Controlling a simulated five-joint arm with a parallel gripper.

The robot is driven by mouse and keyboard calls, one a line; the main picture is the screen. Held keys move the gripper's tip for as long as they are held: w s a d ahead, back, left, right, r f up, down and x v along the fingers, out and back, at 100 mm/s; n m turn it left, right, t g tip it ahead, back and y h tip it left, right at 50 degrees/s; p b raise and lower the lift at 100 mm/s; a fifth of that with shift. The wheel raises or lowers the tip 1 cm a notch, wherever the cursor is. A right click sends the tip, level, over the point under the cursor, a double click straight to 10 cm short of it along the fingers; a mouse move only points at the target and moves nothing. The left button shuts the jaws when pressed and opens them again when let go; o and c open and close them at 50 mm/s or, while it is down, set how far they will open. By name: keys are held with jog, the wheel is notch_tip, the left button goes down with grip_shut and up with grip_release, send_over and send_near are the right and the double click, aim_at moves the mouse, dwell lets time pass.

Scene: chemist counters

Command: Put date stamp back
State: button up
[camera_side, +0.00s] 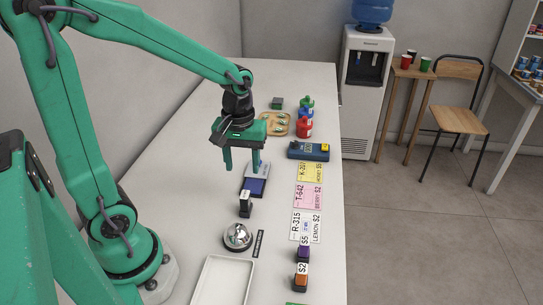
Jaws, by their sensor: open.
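My gripper (241,164) is open and empty, pointing down above the counter with its two green fingers apart. A small black upright object (245,207), which looks like the date stamp, stands on the counter nearer the camera than the gripper. Behind it, an ink pad with a dark blue face (254,187) lies open, its light lid raised towards the back, partly under the gripper. A black label strip (258,244) with small unreadable text lies beside the silver bell (237,236).
The white counter (285,78) also holds a white tray (221,281) in front, price cards (307,225) along the right, purple and orange stamp-like blocks (302,269), a blue device (308,151), coloured bottles (305,122) and a wooden tray (273,130). The far end is clear.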

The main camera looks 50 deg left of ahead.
jog(key=s+d+r+m+t, duration=0.3)
jog(key=s+r+m+t, duration=0.2)
jog(key=r, duration=0.5)
jog(key=s+m, duration=0.2)
jog(key=m, duration=0.1)
jog(key=shift+s+r+m, duration=0.15)
jog(key=shift+s+m, duration=0.1)
jog(key=shift+m, duration=0.15)
